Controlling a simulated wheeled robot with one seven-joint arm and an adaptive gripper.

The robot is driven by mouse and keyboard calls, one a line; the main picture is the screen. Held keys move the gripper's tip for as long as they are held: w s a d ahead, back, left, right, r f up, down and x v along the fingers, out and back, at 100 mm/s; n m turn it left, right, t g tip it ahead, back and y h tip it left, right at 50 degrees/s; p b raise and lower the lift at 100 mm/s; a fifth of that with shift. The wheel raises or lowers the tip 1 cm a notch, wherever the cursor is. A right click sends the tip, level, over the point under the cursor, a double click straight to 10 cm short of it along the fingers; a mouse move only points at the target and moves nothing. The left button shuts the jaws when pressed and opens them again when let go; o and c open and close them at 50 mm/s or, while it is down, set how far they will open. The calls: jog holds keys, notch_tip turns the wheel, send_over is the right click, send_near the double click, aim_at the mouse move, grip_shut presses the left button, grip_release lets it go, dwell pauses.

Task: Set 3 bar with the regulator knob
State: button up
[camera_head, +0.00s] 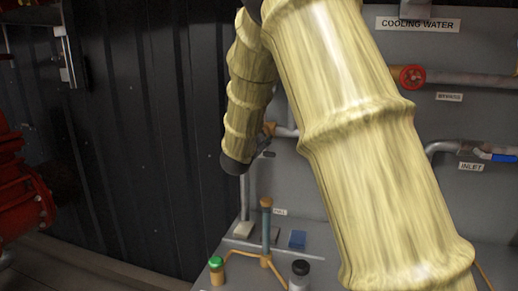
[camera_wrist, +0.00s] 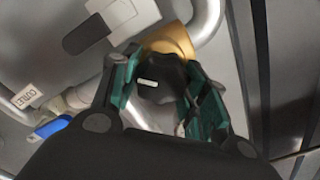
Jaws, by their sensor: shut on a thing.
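The regulator knob (camera_wrist: 160,88) is black with a short white mark and sits against a brass-coloured body (camera_wrist: 170,42) in the wrist view. My gripper (camera_wrist: 160,72) is shut on the knob, with one green-padded finger on each side of it. The white mark faces the camera, left of the knob's middle. In the head view, a small brass-coloured part (camera_head: 270,129) shows beside the end of my arm. My arm hides much of the panel there. I see no readable pressure dial in either view.
Grey pipes run close around the knob. A blue valve handle (camera_wrist: 52,127) lies at the left of the wrist view. In the head view, a red handwheel (camera_head: 412,77) is on the bypass pipe, and a green-capped part (camera_head: 216,263) stands below. A dark corrugated wall (camera_head: 140,130) is on the left.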

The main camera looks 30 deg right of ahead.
jog(key=m+b, duration=0.2)
jog(key=b, duration=0.1)
jog(key=m+b, duration=0.2)
jog(key=shift+d+f, duration=0.1)
jog(key=shift+f, duration=0.15)
jog(key=shift+s+r+m+b, duration=0.1)
jog(key=shift+r+m+b, duration=0.05)
jog(key=shift+m+b, duration=0.85)
jog(key=shift+r, duration=0.1)
jog(key=o, duration=1.1)
jog(key=shift+d, duration=0.1)
jog(key=shift+c, duration=0.2)
jog(key=v, duration=0.8)
